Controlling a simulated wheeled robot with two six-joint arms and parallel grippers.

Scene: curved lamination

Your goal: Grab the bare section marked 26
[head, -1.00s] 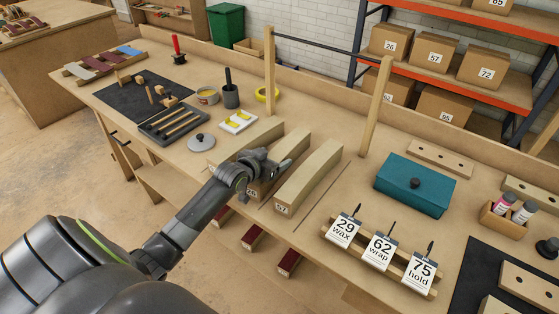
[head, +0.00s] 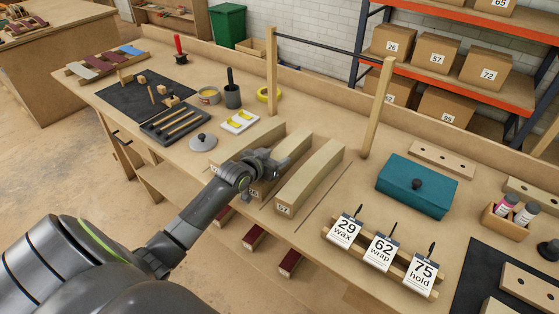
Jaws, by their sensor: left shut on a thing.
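Three pale, bare curved wood sections lie side by side on the bench. The right one (head: 320,168) has a tag reading 57. The middle one (head: 297,144) has a tag on its near end that is partly covered and looks like it ends in 6. The left one (head: 262,138) is partly behind my arm, its tag hardly readable. My left gripper (head: 278,165) is over the middle section and shut on it, its fingertips partly hidden. The middle section appears to be at about bench height. My right gripper is not in view.
Tags 29 wax, 62 wrap and 75 hold (head: 381,252) stand on a rack at the front right. A teal box (head: 416,187) is right of the sections. A pot lid (head: 202,142) is to the left. A wooden post (head: 377,108) stands behind.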

